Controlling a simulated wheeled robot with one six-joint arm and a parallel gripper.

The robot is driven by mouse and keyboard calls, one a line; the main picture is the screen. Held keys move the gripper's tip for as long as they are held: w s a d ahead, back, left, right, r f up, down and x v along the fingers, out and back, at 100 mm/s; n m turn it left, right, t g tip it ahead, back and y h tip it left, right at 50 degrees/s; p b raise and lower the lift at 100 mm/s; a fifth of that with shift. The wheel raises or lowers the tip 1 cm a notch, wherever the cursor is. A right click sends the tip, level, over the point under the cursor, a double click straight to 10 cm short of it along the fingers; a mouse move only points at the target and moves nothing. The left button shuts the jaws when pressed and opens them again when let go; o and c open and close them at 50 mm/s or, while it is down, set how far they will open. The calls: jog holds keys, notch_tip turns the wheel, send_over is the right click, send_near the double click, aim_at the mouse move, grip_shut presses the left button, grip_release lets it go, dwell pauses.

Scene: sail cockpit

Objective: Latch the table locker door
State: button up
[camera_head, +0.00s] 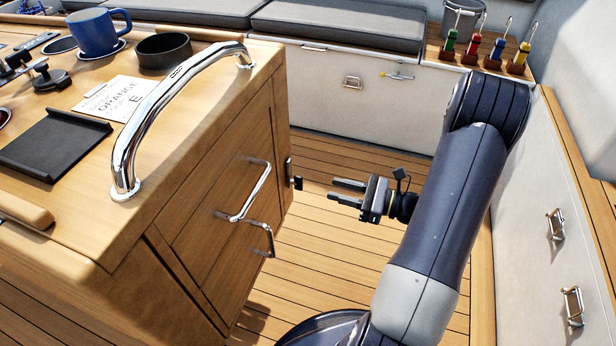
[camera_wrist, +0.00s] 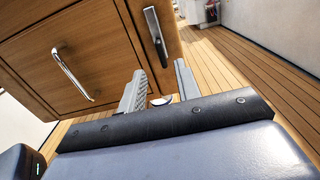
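The wooden table locker (camera_head: 185,225) stands at the left of the head view. Its front carries a chrome bar handle (camera_head: 246,192), which also shows in the wrist view (camera_wrist: 70,72). A second, hook-shaped handle (camera_head: 268,238) is lower down. A dark metal latch (camera_head: 290,172) is at the front's right edge; in the wrist view this latch (camera_wrist: 155,36) lies ahead of my fingers. The door panel looks about flush, but I cannot tell whether it is fully shut. My gripper (camera_head: 338,193) is open and empty, right of the latch and apart from it. It shows between two fingers in the wrist view (camera_wrist: 163,84).
A curved chrome grab rail (camera_head: 165,105) rises above the tabletop. A blue mug (camera_head: 95,33), a black bowl (camera_head: 163,50) and a black tray (camera_head: 50,145) are on the table. The plank floor (camera_head: 330,265) is clear. White lockers (camera_head: 555,190) line the right side.

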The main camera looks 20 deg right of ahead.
aim_at(295, 176)
jog(key=b+x, duration=0.1)
jog(key=x, duration=0.8)
jog(key=shift+a, duration=0.1)
grip_shut()
dwell(0.4)
